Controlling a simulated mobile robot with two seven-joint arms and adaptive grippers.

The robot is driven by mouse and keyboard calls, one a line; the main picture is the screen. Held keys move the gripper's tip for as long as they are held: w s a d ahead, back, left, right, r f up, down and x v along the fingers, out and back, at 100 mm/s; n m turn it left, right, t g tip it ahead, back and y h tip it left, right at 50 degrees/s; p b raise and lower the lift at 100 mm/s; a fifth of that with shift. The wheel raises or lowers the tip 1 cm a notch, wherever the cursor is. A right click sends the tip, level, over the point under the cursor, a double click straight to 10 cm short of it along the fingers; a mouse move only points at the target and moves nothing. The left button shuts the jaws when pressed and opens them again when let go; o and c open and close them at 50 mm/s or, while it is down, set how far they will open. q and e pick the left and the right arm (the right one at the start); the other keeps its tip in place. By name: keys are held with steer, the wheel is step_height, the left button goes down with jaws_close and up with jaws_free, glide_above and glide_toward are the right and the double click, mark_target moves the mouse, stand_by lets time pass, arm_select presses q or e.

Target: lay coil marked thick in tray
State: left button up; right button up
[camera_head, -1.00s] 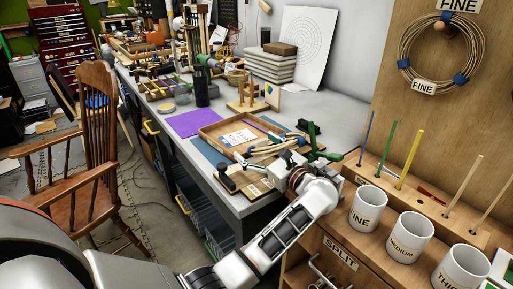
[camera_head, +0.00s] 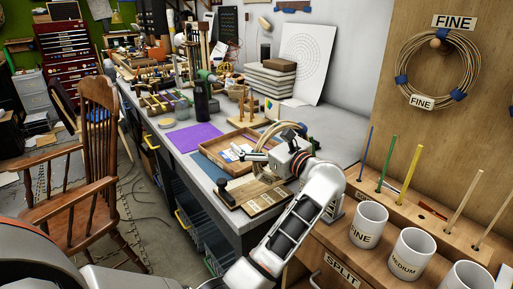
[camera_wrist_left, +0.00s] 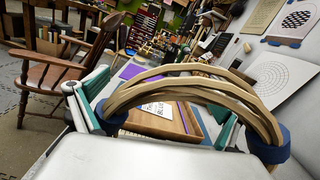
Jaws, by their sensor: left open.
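The tan cane coil (camera_head: 285,128) with blue ties is beside the tray's right side, at my left gripper; I cannot read a mark on it. In the left wrist view the coil (camera_wrist_left: 185,88) arches close across the picture, with blue ties low at both sides. My left gripper (camera_head: 270,147) is open, its green-padded fingers spread either side of the view; I cannot tell whether they touch the coil. The shallow wooden tray (camera_head: 207,153) lies on the bench just beyond, with a white card inside. Its side (camera_wrist_left: 192,122) shows under the coil's arch. My right gripper is out of view.
A labelled board (camera_head: 262,198) and a black-handled tool (camera_head: 225,190) lie at the bench's front edge. A purple sheet (camera_head: 193,137) and dark bottle (camera_head: 201,100) are farther back. A coil marked FINE (camera_head: 438,98) hangs above several cups (camera_head: 368,225) at right.

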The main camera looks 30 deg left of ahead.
arm_select(q)
steer(key=shift+r, duration=0.35)
jaws_close()
stand_by(0.4)
